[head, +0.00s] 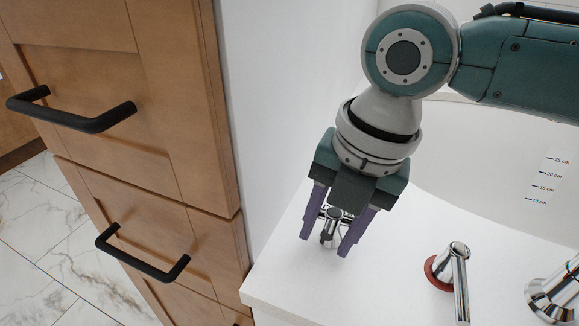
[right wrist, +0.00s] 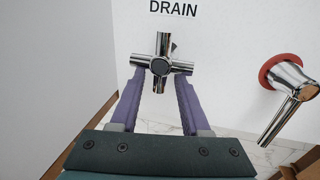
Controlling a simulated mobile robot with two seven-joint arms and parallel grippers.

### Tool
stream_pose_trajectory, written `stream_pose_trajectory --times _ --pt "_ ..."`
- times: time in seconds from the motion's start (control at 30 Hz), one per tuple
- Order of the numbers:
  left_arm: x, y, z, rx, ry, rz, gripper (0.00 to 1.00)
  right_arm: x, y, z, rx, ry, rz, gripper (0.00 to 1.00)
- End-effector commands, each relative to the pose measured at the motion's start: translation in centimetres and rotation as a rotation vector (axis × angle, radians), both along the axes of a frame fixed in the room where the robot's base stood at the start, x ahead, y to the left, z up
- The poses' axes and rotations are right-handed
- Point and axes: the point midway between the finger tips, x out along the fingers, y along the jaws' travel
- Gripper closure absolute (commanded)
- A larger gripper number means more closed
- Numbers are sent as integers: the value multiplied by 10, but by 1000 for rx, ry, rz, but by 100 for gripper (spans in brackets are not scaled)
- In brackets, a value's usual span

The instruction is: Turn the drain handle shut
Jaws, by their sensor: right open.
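The drain handle is a chrome cross-shaped knob (head: 331,225) on the white ledge, in the middle of the head view. In the right wrist view the knob (right wrist: 160,66) sits just below the printed word DRAIN, with one bar upright and one across. My right gripper (head: 325,244) points down at it, its purple fingers open and one on each side of the knob. The ends of the cross bar lie close to the fingertips in the wrist view; I cannot tell whether they touch. The fingers partly hide the knob in the head view. My left gripper is not in view.
A chrome lever with a red base (head: 455,275) stands on the ledge to the right, and another chrome fitting (head: 555,295) is beyond it. A white tub wall with a depth scale (head: 548,178) is behind. Wooden drawers (head: 120,160) with black handles stand left.

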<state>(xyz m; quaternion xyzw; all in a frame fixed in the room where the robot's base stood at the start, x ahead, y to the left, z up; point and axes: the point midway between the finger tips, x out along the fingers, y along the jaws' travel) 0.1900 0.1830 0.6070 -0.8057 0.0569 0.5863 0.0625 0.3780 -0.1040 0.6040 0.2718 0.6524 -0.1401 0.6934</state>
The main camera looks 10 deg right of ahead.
Motion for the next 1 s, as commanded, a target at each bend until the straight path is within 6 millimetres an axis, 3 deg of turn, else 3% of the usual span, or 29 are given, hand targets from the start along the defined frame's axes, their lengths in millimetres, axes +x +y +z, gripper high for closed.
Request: stream_pose_trajectory --times 0.3,0.7,1.0 --pt "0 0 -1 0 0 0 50 0 1 -3 0 0 0 55" --pt "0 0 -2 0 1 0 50 0 1 -3 0 0 0 100" --pt "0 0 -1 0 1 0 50 0 1 -3 0 0 0 100"
